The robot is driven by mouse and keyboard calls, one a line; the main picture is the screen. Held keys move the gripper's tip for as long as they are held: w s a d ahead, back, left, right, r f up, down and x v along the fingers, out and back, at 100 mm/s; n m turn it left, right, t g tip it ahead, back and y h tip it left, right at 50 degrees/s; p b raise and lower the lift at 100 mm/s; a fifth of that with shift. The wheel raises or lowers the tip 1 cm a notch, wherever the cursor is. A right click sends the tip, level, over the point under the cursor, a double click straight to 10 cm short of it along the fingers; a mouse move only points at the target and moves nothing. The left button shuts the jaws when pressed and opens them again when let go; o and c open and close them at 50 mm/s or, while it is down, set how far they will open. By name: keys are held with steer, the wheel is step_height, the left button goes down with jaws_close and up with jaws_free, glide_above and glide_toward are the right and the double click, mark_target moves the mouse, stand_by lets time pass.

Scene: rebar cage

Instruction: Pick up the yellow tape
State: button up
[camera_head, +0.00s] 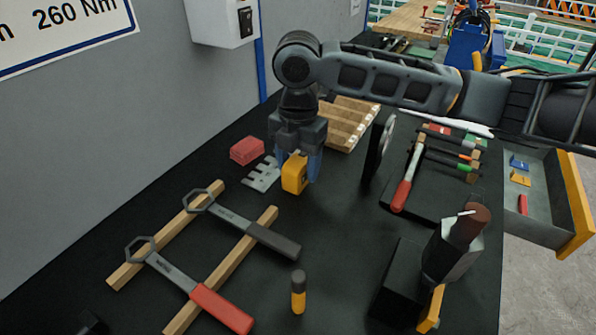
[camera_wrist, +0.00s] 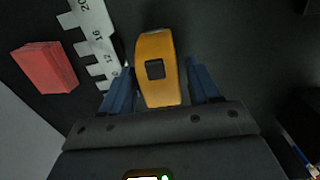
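The yellow tape (camera_head: 294,174) is a small yellow-orange block with a dark square on its face, in the middle of the black tabletop. In the wrist view the tape (camera_wrist: 156,68) sits between the two blue fingers of my gripper (camera_wrist: 160,85). A gap shows between the tape and the right finger, and the left finger is close beside it. My gripper (camera_head: 298,165) points down over the tape in the head view, its fingers apart on either side. The tape's underside is hidden, so its contact with the table cannot be told.
A red block (camera_head: 247,150) and a notched grey metal plate (camera_head: 262,175) lie just left of the tape. A black upright disc (camera_head: 377,150) stands to the right. Two large wrenches rest on wooden strips in front, near a black-and-yellow cylinder (camera_head: 298,292). A wooden rack (camera_head: 347,122) is behind.

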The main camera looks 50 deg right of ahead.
steer(key=c, duration=1)
steer(key=shift+r, duration=0.2)
